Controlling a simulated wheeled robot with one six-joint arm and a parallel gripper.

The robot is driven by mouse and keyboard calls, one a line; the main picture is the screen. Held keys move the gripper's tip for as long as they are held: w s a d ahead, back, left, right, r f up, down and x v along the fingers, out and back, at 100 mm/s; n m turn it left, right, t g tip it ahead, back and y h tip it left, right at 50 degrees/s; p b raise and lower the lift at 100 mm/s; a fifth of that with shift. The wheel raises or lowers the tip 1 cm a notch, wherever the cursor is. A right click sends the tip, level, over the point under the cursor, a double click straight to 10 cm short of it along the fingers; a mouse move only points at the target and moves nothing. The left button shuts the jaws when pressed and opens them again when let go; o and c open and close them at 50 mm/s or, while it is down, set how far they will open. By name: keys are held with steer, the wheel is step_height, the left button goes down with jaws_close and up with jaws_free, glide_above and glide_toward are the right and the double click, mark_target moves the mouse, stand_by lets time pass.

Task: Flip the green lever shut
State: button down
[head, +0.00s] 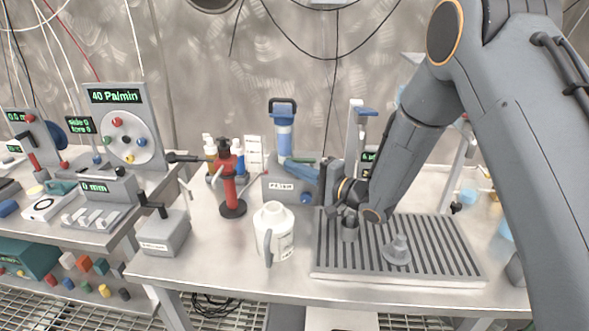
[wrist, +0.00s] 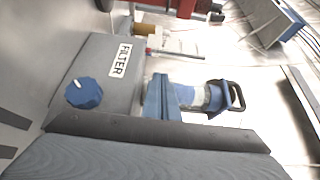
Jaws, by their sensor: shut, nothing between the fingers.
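A small green bar (head: 304,160), seemingly the green lever, shows at the top of the grey filter box (head: 284,190), just right of the blue filter housing (head: 283,135). Its exact angle is too small to tell. My gripper (head: 290,163) is shut and empty, its blue fingers reaching left across the front of the box, close below the green bar. I cannot tell whether they touch. In the wrist view the shut fingers (wrist: 160,80) lie beside the box (wrist: 105,85) and cover part of the housing (wrist: 200,97). I cannot make out the green lever there.
A blue knob (wrist: 83,93) sits on the box face. A red stand (head: 232,185), bottles and a white jug (head: 273,230) stand to the left. A slatted grey tray (head: 455,262) with metal pieces lies below my arm. Bare bench shows around the jug.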

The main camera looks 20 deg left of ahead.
step_height(320, 180, up, 10)
steer(key=b, duration=0.1)
stand_by(0.4)
stand_by(0.4)
